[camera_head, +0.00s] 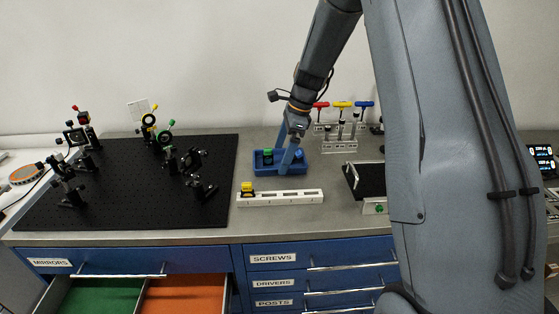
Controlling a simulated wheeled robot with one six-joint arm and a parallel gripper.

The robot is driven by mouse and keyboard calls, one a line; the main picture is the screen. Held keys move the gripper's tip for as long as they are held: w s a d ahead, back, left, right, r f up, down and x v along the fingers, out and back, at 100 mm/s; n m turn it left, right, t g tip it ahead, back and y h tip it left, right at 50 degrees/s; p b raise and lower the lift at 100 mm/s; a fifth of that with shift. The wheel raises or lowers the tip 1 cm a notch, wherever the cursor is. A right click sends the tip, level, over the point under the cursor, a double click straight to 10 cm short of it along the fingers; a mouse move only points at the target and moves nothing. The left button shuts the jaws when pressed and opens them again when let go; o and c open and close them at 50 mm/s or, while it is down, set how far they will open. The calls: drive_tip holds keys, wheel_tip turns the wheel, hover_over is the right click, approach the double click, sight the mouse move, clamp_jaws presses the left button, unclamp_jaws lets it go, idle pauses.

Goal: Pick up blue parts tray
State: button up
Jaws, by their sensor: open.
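The blue parts tray (260,171) sits on the grey bench top, right of the black breadboard. A green-topped part (269,156) and another small part (298,155) stand in it. My gripper (286,150) points down over the tray, its two blue fingers apart. One finger comes down at the tray's far side and the other at its front middle. I cannot tell whether the fingers touch the tray wall. The fingers hide part of the tray's middle.
A white numbered rail (290,197) with a yellow-topped part lies just in front of the tray. Red, yellow and blue-handled drivers (342,125) stand in a rack behind right. The black breadboard (120,205) with optical mounts is left. A drawer (110,295) stands open below.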

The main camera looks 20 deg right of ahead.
drive_tip(key=shift+a+f, duration=0.2)
drive_tip(key=shift+f, duration=0.3)
drive_tip(key=c, duration=1)
drive_tip(key=shift+r, duration=0.1)
